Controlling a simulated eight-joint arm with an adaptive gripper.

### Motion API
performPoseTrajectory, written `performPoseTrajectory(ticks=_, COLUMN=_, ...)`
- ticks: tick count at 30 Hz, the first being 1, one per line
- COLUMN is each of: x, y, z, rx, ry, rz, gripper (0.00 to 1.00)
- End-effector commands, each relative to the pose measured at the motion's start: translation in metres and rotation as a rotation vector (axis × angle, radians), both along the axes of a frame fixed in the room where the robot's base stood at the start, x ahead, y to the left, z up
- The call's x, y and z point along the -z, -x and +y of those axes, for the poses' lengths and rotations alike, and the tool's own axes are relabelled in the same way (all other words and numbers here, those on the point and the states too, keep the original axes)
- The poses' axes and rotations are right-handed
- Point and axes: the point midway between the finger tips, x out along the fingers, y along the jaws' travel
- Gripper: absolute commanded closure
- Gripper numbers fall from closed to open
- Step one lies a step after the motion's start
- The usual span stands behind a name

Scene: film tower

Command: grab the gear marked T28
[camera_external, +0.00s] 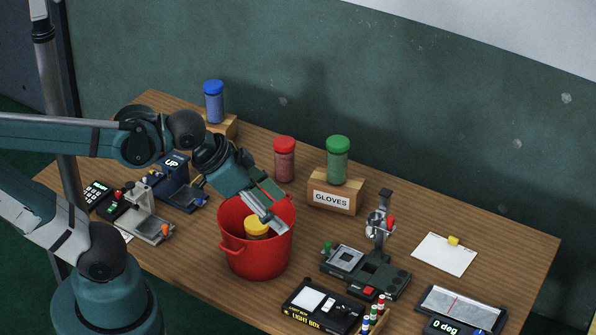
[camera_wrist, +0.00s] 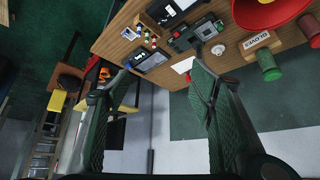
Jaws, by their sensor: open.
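No gear with a readable T28 mark shows in either view. A small silvery round part (camera_external: 378,224) sits at the upright of the dark green press-like device (camera_external: 366,272); I cannot tell whether it is a gear. A small pale round thing (camera_wrist: 218,49) beside that device in the wrist view is too small to identify. My gripper (camera_external: 268,213) is over the red bucket (camera_external: 256,262) in the external view, its fingers pointing down to the right. In the wrist view my gripper (camera_wrist: 158,72) has its two fingers wide apart with nothing between them.
A yellow-lidded jar (camera_external: 257,227) stands in the bucket. Behind are a red jar (camera_external: 285,160), a green jar (camera_external: 337,160) on the GLOVES block (camera_external: 334,197), and a blue jar (camera_external: 214,103). A light box (camera_external: 322,307) lies in front. Bare wood (camera_external: 480,220) shows at the right.

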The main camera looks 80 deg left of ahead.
Motion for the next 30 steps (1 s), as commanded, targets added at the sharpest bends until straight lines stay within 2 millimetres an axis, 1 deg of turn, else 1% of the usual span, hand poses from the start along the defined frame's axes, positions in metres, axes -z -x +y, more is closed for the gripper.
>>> performPoseTrajectory(ticks=20, x=-0.001, y=0.0, z=0.0, rx=0.0, ry=0.0, rz=0.0, gripper=0.45)
performPoseTrajectory(ticks=26, x=-0.014, y=0.0, z=0.0, rx=0.0, ry=0.0, rz=0.0, gripper=0.45)
performPoseTrajectory(ticks=30, x=-0.03, y=0.0, z=0.0, rx=0.0, ry=0.0, rz=0.0, gripper=0.45)
